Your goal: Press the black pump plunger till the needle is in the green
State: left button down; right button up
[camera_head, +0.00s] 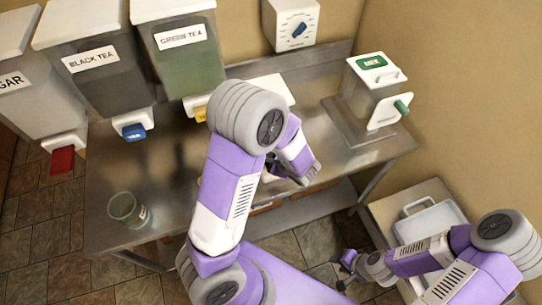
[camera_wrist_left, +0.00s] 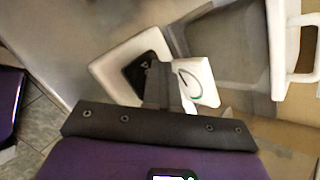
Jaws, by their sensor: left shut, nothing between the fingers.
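My left gripper (camera_head: 306,174) is shut and empty, low over the front of the steel table in the head view. In the left wrist view its dark fingers (camera_wrist_left: 160,86) lie in front of a black part (camera_wrist_left: 138,74) on a white square block (camera_wrist_left: 108,66); this looks like the pump plunger, and I cannot tell whether they touch. A white gauge (camera_wrist_left: 196,78) with a green arc sits right beside the fingers. Its needle is too blurred to read. My arm hides most of the pump in the head view. My right gripper (camera_head: 346,268) is low at the right, its jaws too small to read.
A clear container with a white handle (camera_wrist_left: 304,50) is close on the right in the left wrist view. Tea dispensers (camera_head: 182,62) line the back left. A glass (camera_head: 128,210) stands front left. A green-labelled box (camera_head: 372,90) stands back right; a white tray (camera_head: 432,222) lies lower right.

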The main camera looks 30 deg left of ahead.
pick_arm(q)
jog(key=shift+f+b, duration=0.45)
jog(key=shift+f, duration=0.05)
jog(key=shift+r, duration=0.15)
dwell(0.5)
jog(key=shift+r+p, duration=1.15)
jog(key=shift+r, duration=0.7)
notch_tip(320, 180, up, 5)
jog(key=p, duration=0.3)
dwell(2.0)
